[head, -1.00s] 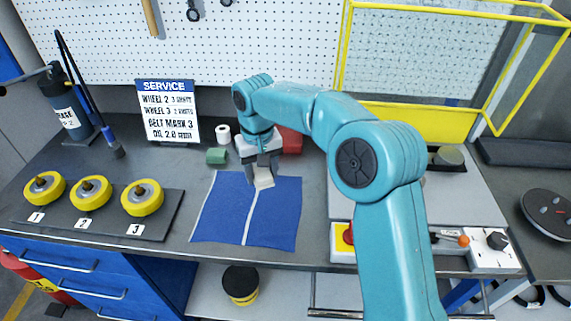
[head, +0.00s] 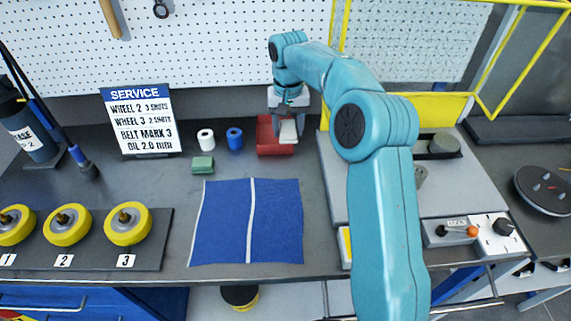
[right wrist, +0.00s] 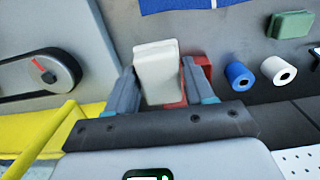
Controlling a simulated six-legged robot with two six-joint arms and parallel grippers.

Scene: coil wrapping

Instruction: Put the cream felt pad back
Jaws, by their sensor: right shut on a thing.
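The cream felt pad (head: 288,132) is a small pale block held by my right gripper (head: 288,118) at the back of the bench. In the right wrist view the pad (right wrist: 158,68) sits between the two fingers of my right gripper (right wrist: 160,84), which is shut on it. The pad is over the right part of a small open red tray (head: 268,148). The tray (right wrist: 197,70) shows partly behind the pad and a finger in the wrist view. I cannot tell whether the pad touches the tray. My left gripper is not in view.
A white roll (head: 206,139), a blue roll (head: 235,138) and a green block (head: 202,166) stand left of the tray. A blue cloth mat (head: 226,222) lies empty in front. A pegboard (head: 200,50) rises behind. A yellow-framed machine (head: 434,108) is at right.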

